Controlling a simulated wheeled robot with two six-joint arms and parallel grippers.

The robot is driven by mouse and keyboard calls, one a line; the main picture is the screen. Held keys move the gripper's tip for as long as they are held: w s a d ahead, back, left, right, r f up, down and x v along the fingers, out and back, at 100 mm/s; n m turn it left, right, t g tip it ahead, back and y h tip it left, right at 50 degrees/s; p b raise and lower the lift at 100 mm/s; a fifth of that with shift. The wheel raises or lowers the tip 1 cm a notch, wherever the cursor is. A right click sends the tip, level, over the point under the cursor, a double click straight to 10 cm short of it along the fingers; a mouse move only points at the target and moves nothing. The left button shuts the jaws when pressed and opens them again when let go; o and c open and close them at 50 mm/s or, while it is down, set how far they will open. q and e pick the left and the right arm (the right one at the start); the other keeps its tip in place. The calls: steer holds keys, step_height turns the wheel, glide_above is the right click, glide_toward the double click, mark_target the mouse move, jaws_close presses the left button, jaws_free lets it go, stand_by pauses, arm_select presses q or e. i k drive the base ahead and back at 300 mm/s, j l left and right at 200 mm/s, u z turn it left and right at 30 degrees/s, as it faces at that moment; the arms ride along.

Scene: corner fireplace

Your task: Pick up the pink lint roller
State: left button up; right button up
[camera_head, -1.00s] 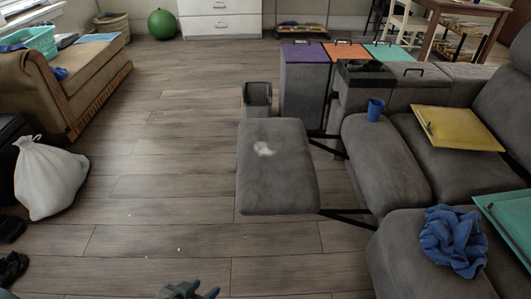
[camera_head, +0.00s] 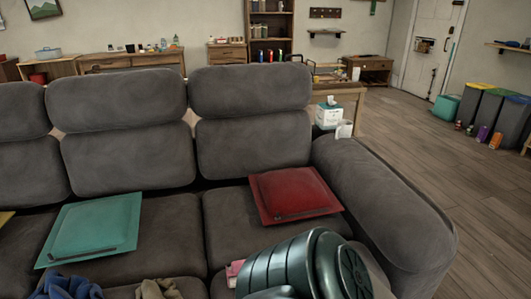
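I cannot clearly make out a lint roller. A small pink item (camera_head: 234,268) with a pale part below it lies at the front of the grey sofa (camera_head: 225,222), below the red cushion. It is partly hidden behind a dark green ribbed part of my arm, so I cannot tell what it is. That arm part fills the bottom centre right of the head view. No gripper fingers show, and neither gripper can be seen touching anything.
A red cushion (camera_head: 294,194) and a teal cushion (camera_head: 92,230) lie on the seats. Blue cloth (camera_head: 68,287) and tan cloth (camera_head: 158,289) are at the bottom left. A tissue box (camera_head: 328,115) stands behind the armrest (camera_head: 385,200). Open floor (camera_head: 440,150) is at right.

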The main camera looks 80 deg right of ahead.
mark_target(233, 270)
steer(key=k+l+z, duration=0.1)
steer(key=z, duration=1.85)
steer(key=k+j+u, duration=0.1)
steer(key=j, duration=0.35)
steer(key=k+j+u, duration=0.15)
steer(key=j, duration=0.25)
steer(key=k+j+u, duration=0.1)
steer(key=j, duration=0.35)
